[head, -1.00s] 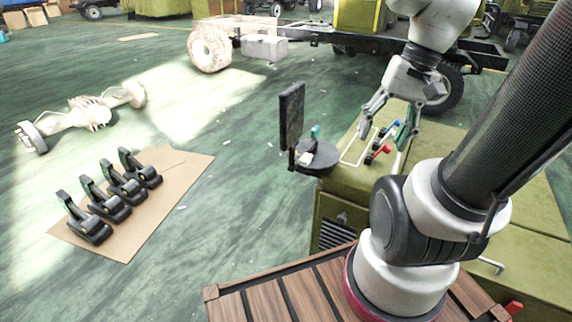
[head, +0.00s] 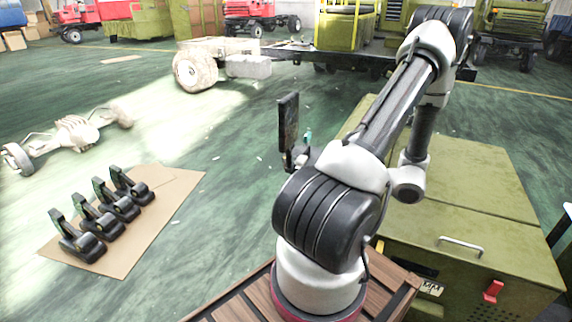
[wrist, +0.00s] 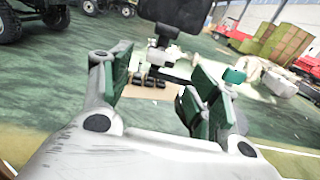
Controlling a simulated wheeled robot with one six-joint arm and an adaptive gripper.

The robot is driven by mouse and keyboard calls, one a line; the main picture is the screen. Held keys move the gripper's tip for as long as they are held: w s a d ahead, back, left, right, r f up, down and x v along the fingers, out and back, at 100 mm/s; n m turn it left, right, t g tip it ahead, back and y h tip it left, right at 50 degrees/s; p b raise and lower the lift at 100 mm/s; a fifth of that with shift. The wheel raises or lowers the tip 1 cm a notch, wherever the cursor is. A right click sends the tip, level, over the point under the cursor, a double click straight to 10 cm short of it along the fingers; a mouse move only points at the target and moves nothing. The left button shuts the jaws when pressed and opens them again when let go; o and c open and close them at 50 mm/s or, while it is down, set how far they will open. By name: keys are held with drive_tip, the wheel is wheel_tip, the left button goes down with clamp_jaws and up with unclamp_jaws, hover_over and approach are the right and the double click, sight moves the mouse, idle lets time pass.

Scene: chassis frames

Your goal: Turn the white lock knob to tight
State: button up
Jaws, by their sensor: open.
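My gripper (wrist: 160,80) is open in the wrist view, with green pads on its two fingers and nothing held. In the head view my own arm hides it. Ahead of it in the wrist view is a stand with a dark upright screen (wrist: 172,12). A small pale part (wrist: 165,36) sits just below the screen, between and beyond the fingers; it may be the white lock knob, but it is too blurred to tell. A teal knob (wrist: 235,75) shows beyond the right finger. In the head view the screen (head: 288,122) stands left of my arm, with its base mostly hidden.
An olive cabinet (head: 470,185) with a metal handle (head: 460,246) stands at the right. Several black clamp-like parts (head: 100,212) lie on a cardboard sheet (head: 165,215) on the floor at the left. Green floor (head: 225,190) between is clear.

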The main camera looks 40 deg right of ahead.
sight(306, 161)
drive_tip(key=x, duration=0.7)
drive_tip(key=shift+w+f, duration=0.1)
drive_tip(key=shift+w, duration=0.25)
drive_tip(key=c, duration=1)
